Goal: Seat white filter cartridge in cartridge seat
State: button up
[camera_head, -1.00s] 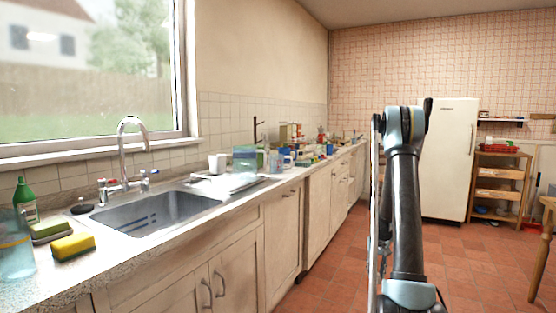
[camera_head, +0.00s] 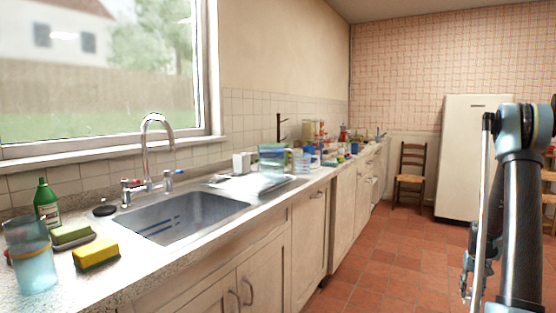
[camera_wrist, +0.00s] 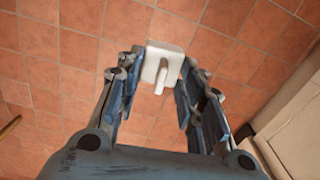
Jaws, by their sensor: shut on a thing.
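The white filter cartridge (camera_wrist: 154,66) is a blocky white piece with a rounded stem, between my fingertips in the wrist view. My gripper (camera_wrist: 157,72) is shut on it, above the red tiled floor. In the head view my gripper (camera_head: 468,285) is low at the right, beside the upright arm, and the cartridge cannot be made out there. I cannot make out the cartridge seat for certain. A clear bluish jug-like container (camera_head: 272,158) stands on the counter beyond the sink.
The long counter (camera_head: 85,290) runs along the left wall with a sink (camera_head: 185,215). A blue glass (camera_head: 32,260), sponge (camera_head: 96,254) and green bottle (camera_head: 47,203) stand near. Clutter fills its far end. A chair (camera_head: 411,175) and fridge (camera_head: 470,160) stand behind open floor.

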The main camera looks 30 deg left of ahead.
aim_at(272, 155)
jog(key=u, duration=0.1)
jog(key=k, duration=0.4)
jog(key=u, duration=1.2)
jog(key=i, duration=0.5)
jog(key=u, duration=0.05)
